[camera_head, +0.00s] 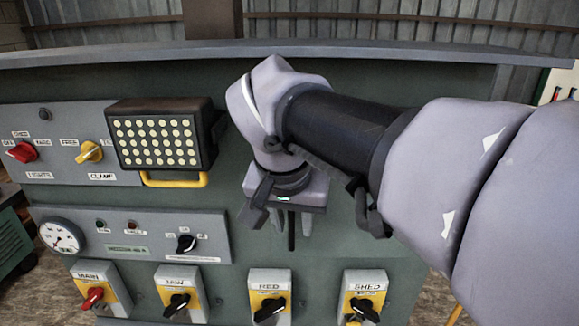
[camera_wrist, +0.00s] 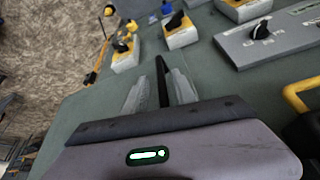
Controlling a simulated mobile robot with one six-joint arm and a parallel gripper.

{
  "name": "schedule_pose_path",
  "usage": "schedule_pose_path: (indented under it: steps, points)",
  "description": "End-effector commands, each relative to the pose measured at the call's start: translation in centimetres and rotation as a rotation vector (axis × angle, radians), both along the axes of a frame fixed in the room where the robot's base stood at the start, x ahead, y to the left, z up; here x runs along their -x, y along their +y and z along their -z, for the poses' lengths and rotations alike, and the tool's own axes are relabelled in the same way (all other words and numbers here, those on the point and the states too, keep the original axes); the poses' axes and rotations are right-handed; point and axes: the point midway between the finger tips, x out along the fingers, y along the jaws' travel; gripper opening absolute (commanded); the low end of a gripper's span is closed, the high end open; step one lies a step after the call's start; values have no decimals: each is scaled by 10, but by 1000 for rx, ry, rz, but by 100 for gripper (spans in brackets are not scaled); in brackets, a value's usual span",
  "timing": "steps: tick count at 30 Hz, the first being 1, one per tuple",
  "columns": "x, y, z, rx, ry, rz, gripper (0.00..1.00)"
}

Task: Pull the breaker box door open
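My gripper (camera_head: 291,222) hangs pointing down in front of the green console's face, right of the lamp. In the wrist view (camera_wrist: 160,90) its two pale fingers stand apart. A thin dark bar (camera_head: 291,240) shows between them and reaches past the tips; I cannot tell whether it touches either finger or what it belongs to. No breaker box door can be clearly made out. A pale panel (camera_head: 564,86) with coloured marks is cut off at the right edge, behind my arm; I cannot tell whether it is the breaker box.
The green console (camera_head: 240,235) carries a lamp with a yellow handle (camera_head: 175,180), a gauge (camera_head: 62,237) and several rotary switches, including those labelled RED (camera_head: 270,297) and SHED (camera_head: 362,297). A ledge (camera_head: 130,52) runs along its top. Open floor (camera_wrist: 50,50) shows beside the console.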

Motion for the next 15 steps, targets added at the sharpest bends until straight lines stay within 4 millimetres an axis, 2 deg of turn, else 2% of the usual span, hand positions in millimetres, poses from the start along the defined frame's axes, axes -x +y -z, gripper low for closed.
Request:
schedule_pose_path:
  steps: [5,10,15]
  points:
    - [0,0,-1,0,0,0,33]
    - [0,0,-1,0,0,0,0]
    - [0,0,-1,0,0,0,0]
